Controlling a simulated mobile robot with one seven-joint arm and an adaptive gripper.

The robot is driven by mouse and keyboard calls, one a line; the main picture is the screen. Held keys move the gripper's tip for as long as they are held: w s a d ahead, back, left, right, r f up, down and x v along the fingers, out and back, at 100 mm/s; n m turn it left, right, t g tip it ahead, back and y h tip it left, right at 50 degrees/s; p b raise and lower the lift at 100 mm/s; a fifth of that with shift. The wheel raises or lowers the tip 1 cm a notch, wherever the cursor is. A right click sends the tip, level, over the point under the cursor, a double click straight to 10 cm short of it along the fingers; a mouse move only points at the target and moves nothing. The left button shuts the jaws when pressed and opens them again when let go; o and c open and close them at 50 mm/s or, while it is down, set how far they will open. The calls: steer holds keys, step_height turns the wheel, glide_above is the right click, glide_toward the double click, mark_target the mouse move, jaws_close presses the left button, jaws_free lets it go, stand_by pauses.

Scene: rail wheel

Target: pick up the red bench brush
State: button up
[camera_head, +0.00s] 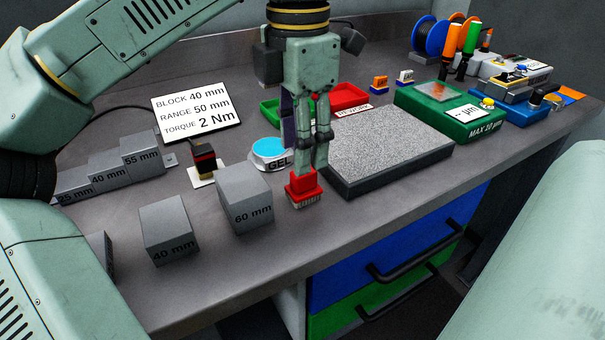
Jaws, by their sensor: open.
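The red bench brush (303,190) stands on the grey bench near its front edge, with a red body and pale bristles facing down. My gripper (308,167) points straight down over it. The jaws are open, and the fingertips are at the brush's upper part, overlapping it in view. I cannot tell whether they touch it. The fingers hide part of the brush's top.
A 60 mm grey block (246,198) stands close left of the brush. A speckled grey surface plate (388,155) lies close right. A GEL pot (271,153) and green and red trays (348,96) are behind. A 40 mm block (166,230) stands further left.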

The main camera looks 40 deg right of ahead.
mark_target(304, 185)
steer(key=f, duration=0.5)
steer(key=shift+s+p, duration=0.3)
steer(key=shift+p, duration=0.05)
steer(key=shift+c, duration=0.2)
jaws_close()
